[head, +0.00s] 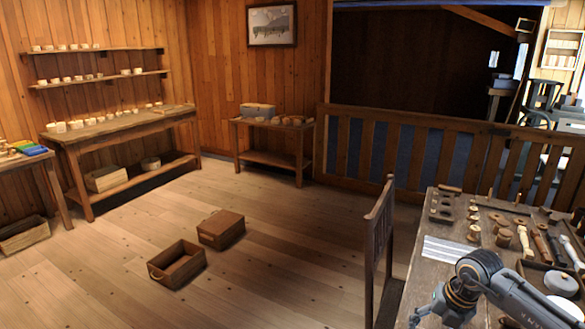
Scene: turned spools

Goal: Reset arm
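My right arm comes in from the lower right, over the workbench (400,284) at the right. It bends at a dark joint and points down and left. The end with my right gripper (418,316) is at the bottom edge, by the bench's near left corner. It is small and partly cut off, so I cannot tell whether it is open or shut. No held thing shows there. My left arm and gripper are out of view. Turned wooden spools (504,238) stand on the bench beyond my arm, apart from it.
On the bench are a white sheet (452,249), a holed block (443,206), a round pale lid (560,283) and several tools. Two wooden boxes (177,264) (221,229) lie on the floor. Floor around them is clear.

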